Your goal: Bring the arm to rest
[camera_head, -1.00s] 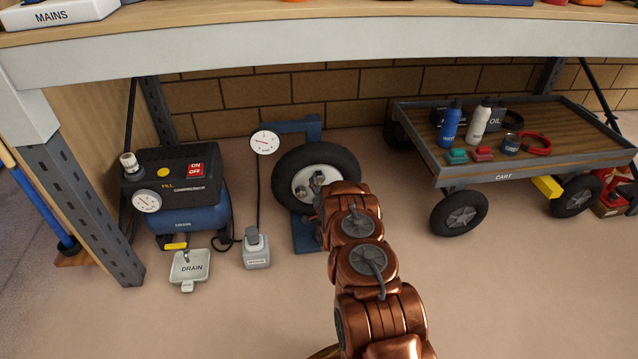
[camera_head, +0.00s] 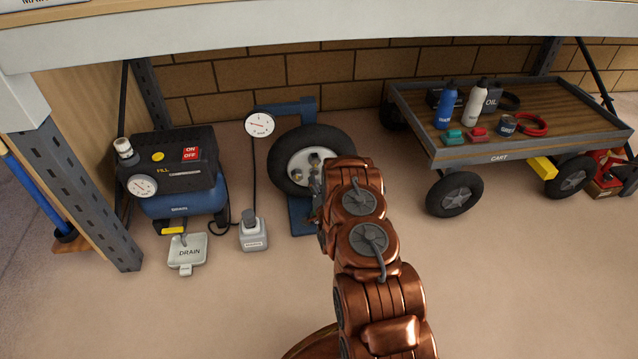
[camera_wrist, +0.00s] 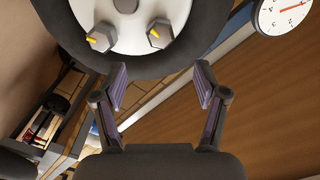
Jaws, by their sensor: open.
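My arm, copper-coloured, reaches from the bottom of the head view up to the wheel. My gripper (camera_wrist: 160,88) is open and empty in the wrist view, its two fingers apart below the wheel (camera_wrist: 165,62). In the head view the wheel (camera_head: 335,138) has a black tyre and white hub and stands on a blue stand (camera_head: 300,215). My arm hides its lower right side. In the wrist view two hexagonal nuts with yellow marks (camera_wrist: 102,37) sit on the hub. I cannot tell whether a finger touches the tyre.
A blue compressor (camera_head: 190,200) stands left, with a drain tray (camera_head: 187,262) and a grey pedal-like box (camera_head: 253,237) before it. A dial gauge (camera_head: 259,125) is beside the wheel. A loaded cart (camera_head: 520,154) stands right. A bench edge (camera_head: 300,28) spans above. The front floor is clear.

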